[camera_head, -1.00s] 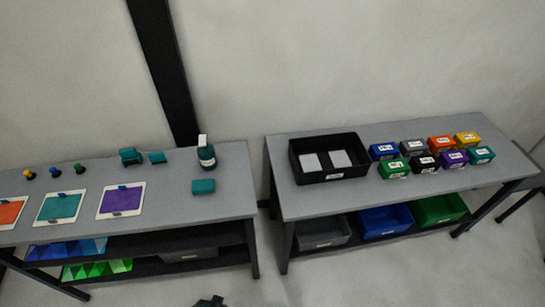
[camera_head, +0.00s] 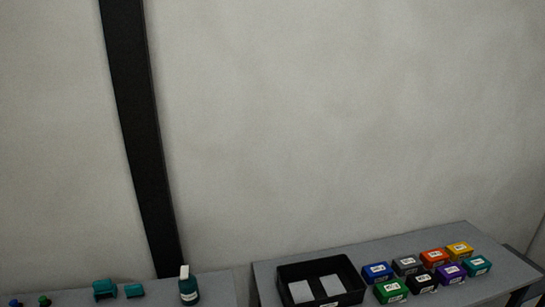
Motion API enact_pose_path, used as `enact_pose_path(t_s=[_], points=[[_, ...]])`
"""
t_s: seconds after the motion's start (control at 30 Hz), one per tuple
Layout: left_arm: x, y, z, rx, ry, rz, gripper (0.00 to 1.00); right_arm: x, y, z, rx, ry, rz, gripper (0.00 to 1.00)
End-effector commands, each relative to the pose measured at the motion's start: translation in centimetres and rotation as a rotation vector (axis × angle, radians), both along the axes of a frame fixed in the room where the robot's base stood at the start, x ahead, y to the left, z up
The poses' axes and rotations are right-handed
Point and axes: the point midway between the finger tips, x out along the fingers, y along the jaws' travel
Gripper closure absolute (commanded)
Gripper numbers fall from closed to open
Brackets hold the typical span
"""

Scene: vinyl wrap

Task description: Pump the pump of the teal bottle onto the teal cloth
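The teal bottle (camera_head: 189,289) with a white pump top (camera_head: 184,272) stands upright on the left table, near its right end, at the bottom edge of the head view. The teal cloth is out of view now; in the earlier frame a teal folded piece lies just in front of the bottle. Neither of my grippers shows in the current view.
Two small teal items (camera_head: 105,289) and (camera_head: 134,290) lie left of the bottle on the left table (camera_head: 215,287). The right table (camera_head: 385,248) holds a black tray (camera_head: 345,268) with two grey pieces and several coloured boxes (camera_head: 377,272). A gap separates the tables. A black post (camera_head: 140,130) rises behind.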

Motion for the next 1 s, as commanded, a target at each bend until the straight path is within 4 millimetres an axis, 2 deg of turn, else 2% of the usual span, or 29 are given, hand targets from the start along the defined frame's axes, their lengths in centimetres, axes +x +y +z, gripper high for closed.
enact_pose_path(t_s=[0.03, 0.3, 0.4, 0.77, 1.0], points=[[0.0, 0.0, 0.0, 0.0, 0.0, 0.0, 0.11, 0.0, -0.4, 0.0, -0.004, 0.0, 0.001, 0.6], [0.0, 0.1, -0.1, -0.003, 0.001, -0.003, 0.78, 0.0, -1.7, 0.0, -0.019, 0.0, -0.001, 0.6], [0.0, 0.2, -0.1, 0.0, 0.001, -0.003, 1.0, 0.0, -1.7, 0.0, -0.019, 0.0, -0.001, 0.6], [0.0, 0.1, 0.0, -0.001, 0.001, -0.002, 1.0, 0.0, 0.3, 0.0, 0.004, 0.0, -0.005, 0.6], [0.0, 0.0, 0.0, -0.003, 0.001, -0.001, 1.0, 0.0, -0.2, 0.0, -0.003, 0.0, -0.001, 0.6]])
